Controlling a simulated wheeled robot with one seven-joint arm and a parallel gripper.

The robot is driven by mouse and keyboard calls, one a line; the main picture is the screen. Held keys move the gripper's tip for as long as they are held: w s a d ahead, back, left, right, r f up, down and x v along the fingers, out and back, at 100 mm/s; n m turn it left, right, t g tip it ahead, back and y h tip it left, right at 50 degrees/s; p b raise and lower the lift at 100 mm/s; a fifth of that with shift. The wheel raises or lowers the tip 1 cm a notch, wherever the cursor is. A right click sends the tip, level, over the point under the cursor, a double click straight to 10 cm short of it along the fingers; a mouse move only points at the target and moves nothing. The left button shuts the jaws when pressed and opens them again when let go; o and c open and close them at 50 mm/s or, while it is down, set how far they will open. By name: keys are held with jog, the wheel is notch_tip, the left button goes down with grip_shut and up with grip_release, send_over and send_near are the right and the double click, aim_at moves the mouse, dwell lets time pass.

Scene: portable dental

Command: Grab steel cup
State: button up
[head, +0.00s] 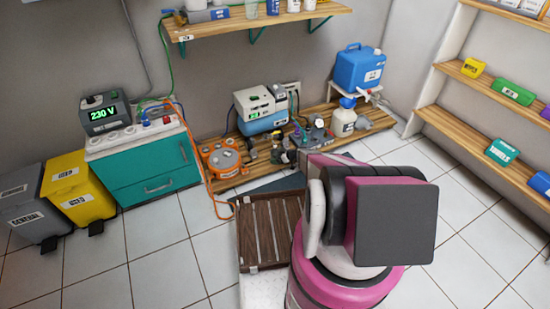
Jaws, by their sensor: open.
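I cannot make out a steel cup in the head view. Several small items crowd the low wooden bench at the back, around a small device with gauges (315,136), and are too small to tell apart. My own pink and black arm fills the right centre and covers part of the floor and the bench front. My gripper does not show.
A brown slatted wooden piece (268,232) lies left of my arm. A teal cabinet (150,170), yellow bin (75,190) and grey bin (30,203) stand left. A blue canister (359,68) stands at the back. Shelves (470,142) line the right wall. Tiled floor is clear front left.

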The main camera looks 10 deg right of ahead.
aim_at(276, 152)
jog(key=c, duration=1)
jog(key=shift+c, duration=0.2)
jog(key=shift+r, duration=0.15)
jog(key=shift+r, duration=1.8)
jog(key=s+d, duration=0.4)
jog(key=d, duration=0.4)
jog(key=s+d, duration=0.4)
jog(key=d, duration=0.4)
jog(key=shift+f, duration=0.2)
